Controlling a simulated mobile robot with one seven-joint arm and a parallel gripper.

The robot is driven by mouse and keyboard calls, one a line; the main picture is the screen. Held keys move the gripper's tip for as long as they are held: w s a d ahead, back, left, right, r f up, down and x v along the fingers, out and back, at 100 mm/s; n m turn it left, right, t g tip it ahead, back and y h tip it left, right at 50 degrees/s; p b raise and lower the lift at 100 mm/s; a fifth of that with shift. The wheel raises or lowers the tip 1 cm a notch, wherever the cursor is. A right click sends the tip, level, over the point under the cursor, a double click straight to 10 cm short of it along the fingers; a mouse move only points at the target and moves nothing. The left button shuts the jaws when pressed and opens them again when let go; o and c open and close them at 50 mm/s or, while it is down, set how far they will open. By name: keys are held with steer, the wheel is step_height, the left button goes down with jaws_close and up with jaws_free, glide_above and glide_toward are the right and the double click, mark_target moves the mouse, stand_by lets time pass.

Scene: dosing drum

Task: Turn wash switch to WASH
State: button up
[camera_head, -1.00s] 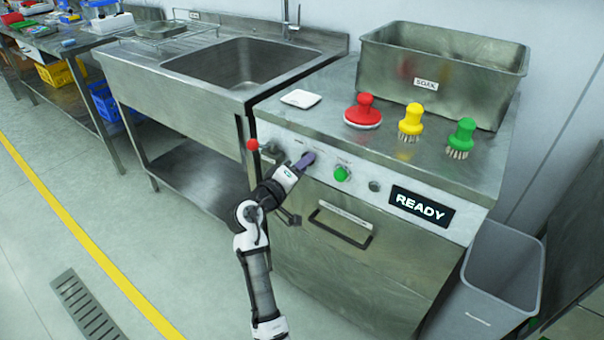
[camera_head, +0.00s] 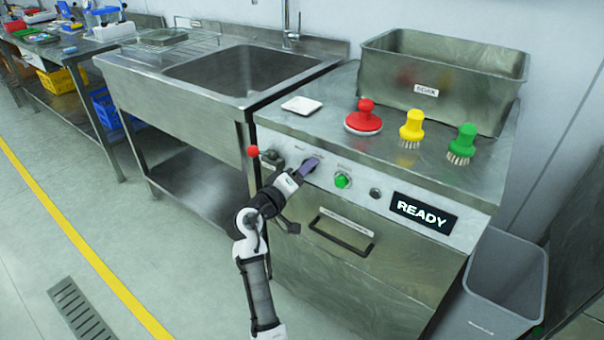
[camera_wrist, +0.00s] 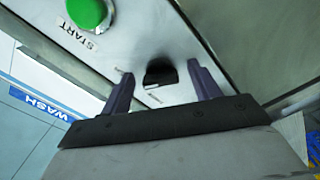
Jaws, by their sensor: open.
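The wash switch shows as a black knob (camera_wrist: 160,72) on the pale panel in the wrist view. My gripper (camera_wrist: 159,82) is open, with one purple finger on each side of the knob. Gaps show between the knob and both fingers, so the fingers do not appear shut on it. In the head view my gripper (camera_head: 309,166) is at the left part of the control panel (camera_head: 374,212) and hides the knob. A small mark lies beside the knob, too small to read. A blue strip reading WASH (camera_wrist: 42,108) shows at the left of the wrist view.
A green START button (camera_head: 342,181) is right of my gripper, then a display reading READY (camera_head: 423,214). A red ball-ended lever (camera_head: 253,151) is close on the left. A drawer handle (camera_head: 341,236) is below. Brushes and a metal bin (camera_head: 440,85) stand on top.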

steer(key=shift+a, duration=0.1)
steer(key=b+v, duration=0.1)
steer(key=v, duration=1.2)
steer(key=shift+s+a, duration=0.2)
steer(key=shift+s, duration=0.15)
steer(key=shift+r, duration=0.1)
